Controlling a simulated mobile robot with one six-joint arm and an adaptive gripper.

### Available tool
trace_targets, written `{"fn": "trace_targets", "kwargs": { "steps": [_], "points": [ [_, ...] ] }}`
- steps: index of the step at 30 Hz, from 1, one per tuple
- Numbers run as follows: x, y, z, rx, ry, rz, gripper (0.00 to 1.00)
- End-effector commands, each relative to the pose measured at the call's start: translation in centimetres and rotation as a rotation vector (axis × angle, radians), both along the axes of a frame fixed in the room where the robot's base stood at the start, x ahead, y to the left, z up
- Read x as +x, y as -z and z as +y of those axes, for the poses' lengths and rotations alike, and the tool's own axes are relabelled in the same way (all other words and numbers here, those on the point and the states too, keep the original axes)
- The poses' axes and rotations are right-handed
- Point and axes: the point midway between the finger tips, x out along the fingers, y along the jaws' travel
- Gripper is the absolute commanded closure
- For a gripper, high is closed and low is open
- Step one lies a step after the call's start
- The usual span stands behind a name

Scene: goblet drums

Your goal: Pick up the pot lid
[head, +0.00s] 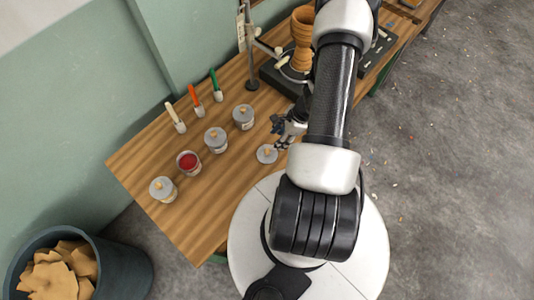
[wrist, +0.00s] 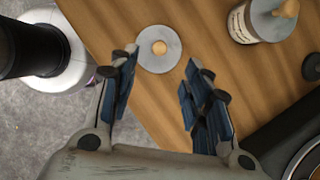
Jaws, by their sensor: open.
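The pot lid (head: 267,154) is a flat grey disc with a small wooden knob. It lies alone on the wooden table near the front edge. In the wrist view the lid (wrist: 159,49) lies beyond and between my fingertips. My gripper (wrist: 162,78) is open and empty, its two blue-padded fingers spread apart, not around the knob. In the head view my gripper (head: 287,130) hangs near the lid, just behind it and to its right. An open pot with red contents (head: 189,163) stands to the left, without a lid.
Several lidded grey pots stand nearby, one (head: 215,139) behind the open pot and one (head: 163,188) at the left. Brushes (head: 195,100) stand along the back. A goblet drum (head: 302,40) stands on a dark base at the right. A bin (head: 85,268) is at lower left.

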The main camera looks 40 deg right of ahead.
Motion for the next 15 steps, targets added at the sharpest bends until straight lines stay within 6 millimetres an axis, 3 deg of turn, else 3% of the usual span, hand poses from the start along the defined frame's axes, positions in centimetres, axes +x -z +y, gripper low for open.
{"fn": "trace_targets", "kwargs": {
  "steps": [1,4,15],
  "points": [
    [0.2,1.4,0.4,0.002,-0.002,0.001,0.56],
    [0.7,3.0,0.9,0.002,-0.002,0.0,0.56],
    [1.5,6.0,1.8,0.001,-0.002,-0.001,0.56]
  ]
}}
